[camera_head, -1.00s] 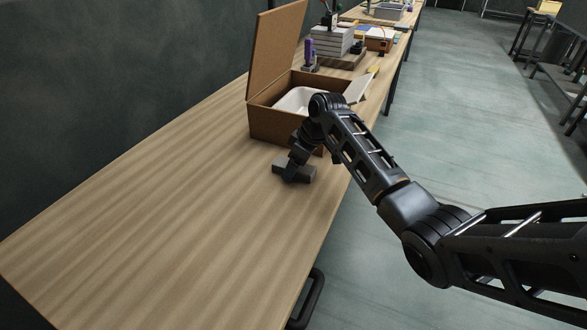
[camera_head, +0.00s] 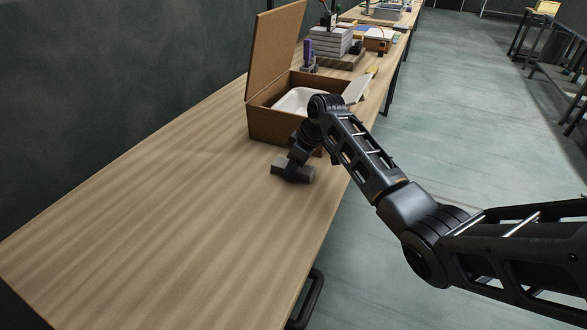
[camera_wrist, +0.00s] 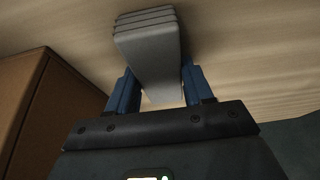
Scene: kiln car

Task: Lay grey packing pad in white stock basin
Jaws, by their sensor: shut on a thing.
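The grey packing pad (camera_head: 307,174) is a small block in front of the open cardboard box, low over the near part of the bench. My gripper (camera_head: 292,171) is shut on it. In the wrist view the pad (camera_wrist: 148,50) sits between the two blue fingers of my gripper (camera_wrist: 158,78), with grooves along its far end. I cannot tell whether the pad touches the bench. The white stock basin (camera_head: 296,99) lies inside the cardboard box; its right part is hidden behind my arm.
The cardboard box (camera_head: 270,125) stands with its lid raised at the left; its side also shows in the wrist view (camera_wrist: 40,110). Behind it are a purple item (camera_head: 309,55) and a grey stack (camera_head: 331,42). The near bench top (camera_head: 170,200) is clear.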

